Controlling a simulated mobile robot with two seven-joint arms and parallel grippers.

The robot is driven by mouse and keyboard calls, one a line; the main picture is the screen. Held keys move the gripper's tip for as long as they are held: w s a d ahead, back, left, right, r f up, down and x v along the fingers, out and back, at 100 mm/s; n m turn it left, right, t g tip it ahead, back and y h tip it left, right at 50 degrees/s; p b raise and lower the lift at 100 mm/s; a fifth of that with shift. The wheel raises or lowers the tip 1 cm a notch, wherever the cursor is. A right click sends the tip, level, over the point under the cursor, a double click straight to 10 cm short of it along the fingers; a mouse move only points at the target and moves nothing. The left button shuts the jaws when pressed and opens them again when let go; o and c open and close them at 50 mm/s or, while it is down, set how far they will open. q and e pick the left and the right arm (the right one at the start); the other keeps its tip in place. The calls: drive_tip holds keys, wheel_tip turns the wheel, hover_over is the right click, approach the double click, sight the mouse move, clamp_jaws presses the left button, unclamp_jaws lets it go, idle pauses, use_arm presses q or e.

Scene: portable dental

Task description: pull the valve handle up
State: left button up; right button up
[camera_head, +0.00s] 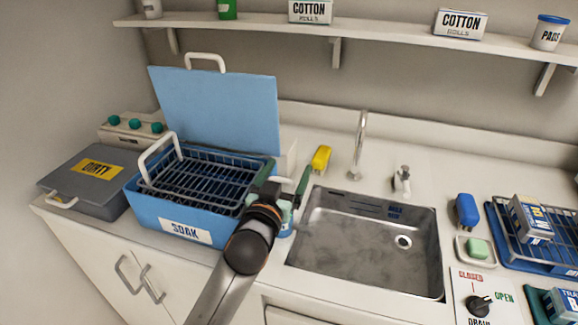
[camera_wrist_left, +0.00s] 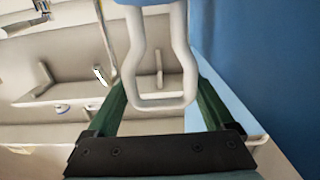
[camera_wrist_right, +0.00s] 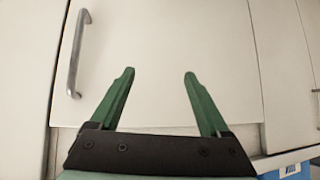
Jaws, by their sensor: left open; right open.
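My left gripper (camera_head: 284,180) is open at the right side of the blue SOAK tub (camera_head: 150,205), beside the sink. In the left wrist view, a white loop handle (camera_wrist_left: 162,103) hangs between the open green fingers of my left gripper (camera_wrist_left: 160,85). A blue wall (camera_wrist_left: 260,70) stands to its right. In the head view this handle is mostly hidden by the gripper, and I cannot tell for sure that it is the valve handle. My right gripper (camera_wrist_right: 160,75) is open and empty in front of a white cabinet door (camera_wrist_right: 180,40).
The steel sink (camera_head: 365,240) lies right of my left gripper. A black DRAIN knob (camera_head: 478,304), marked CLOSED and OPEN, is at the lower right. A faucet (camera_head: 359,145) and a yellow item (camera_head: 321,158) stand behind. The tub's blue lid (camera_head: 215,105) is raised.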

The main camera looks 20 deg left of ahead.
use_arm(q)
drive_tip(key=shift+d, duration=0.1)
clamp_jaws()
idle(0.7)
